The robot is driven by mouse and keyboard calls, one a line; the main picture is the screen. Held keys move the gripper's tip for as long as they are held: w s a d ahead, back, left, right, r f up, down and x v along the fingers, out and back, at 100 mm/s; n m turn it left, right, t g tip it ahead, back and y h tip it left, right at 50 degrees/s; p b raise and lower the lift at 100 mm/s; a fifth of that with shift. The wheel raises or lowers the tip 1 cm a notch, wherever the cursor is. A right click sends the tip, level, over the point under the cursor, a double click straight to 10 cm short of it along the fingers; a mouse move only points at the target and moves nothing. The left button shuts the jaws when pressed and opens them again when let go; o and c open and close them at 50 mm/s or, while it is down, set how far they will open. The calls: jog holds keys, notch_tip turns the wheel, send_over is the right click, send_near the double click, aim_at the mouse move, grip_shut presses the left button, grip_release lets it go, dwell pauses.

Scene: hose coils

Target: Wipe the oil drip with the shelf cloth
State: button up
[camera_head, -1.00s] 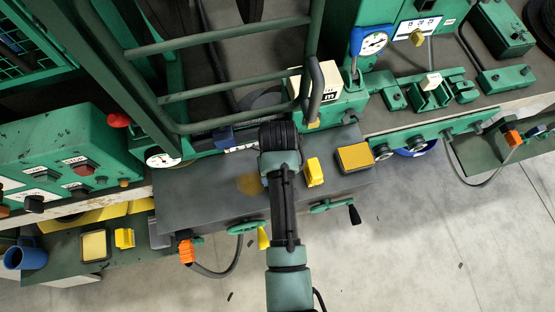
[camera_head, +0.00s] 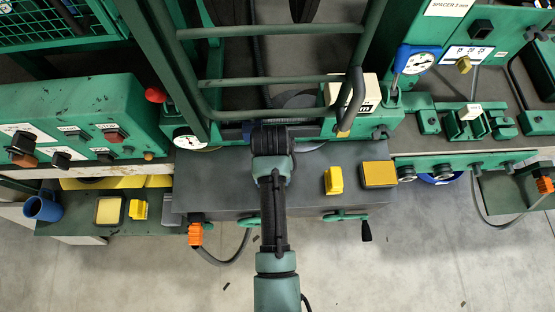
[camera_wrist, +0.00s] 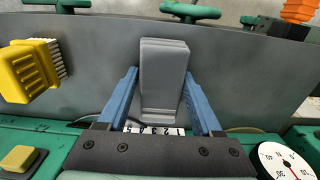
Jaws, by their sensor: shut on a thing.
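My gripper (camera_wrist: 161,75) has its blue fingers on either side of a grey folded cloth (camera_wrist: 163,90) and is shut on it. The cloth is over the grey table (camera_wrist: 235,70); I cannot tell whether it touches the surface. In the head view my gripper (camera_head: 272,140) is over the left-middle of the grey table (camera_head: 225,180), and my arm hides the cloth there. No oil drip shows in either current view. Its former spot is behind my arm in the head view.
A yellow brush (camera_head: 333,181) and a yellow-topped block (camera_head: 378,174) stand right of my arm. A lower shelf at left holds a blue mug (camera_head: 43,207), a yellow pad (camera_head: 110,210) and another yellow brush (camera_head: 140,210). A dial gauge (camera_head: 188,138) stands near the table's back left.

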aim_at(249, 175)
dwell(0.3)
jog(key=shift+a, duration=3.1)
jog(key=shift+w+d+b, duration=0.1)
jog(key=shift+w+b, duration=0.6)
jog(key=shift+w, duration=0.75)
jog(key=shift+d+p, duration=0.7)
jog(key=shift+d, duration=2.4)
